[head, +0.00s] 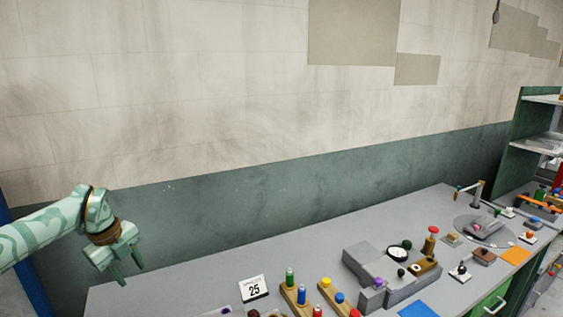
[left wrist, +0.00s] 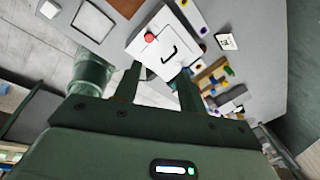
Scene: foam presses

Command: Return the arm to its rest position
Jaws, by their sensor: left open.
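My left gripper (head: 128,272) hangs at the left of the head view with its two fingers pointing down. It is above the left end of the grey table (head: 170,292), near the green lower wall. It is open, with nothing seen between its fingers. In the left wrist view the two dark fingers (left wrist: 158,78) stand apart. A white panel (left wrist: 185,60) with a red knob (left wrist: 150,37) and a dark hooked mark shows beyond them. My right gripper is in neither view.
On the table stand a calendar block (head: 254,288) reading 25, wooden strips with coloured pegs (head: 292,294), and a grey fixture (head: 365,262) with a dial. Farther right are a round plate (head: 484,231) and green shelves (head: 520,130). The table's far left looks bare.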

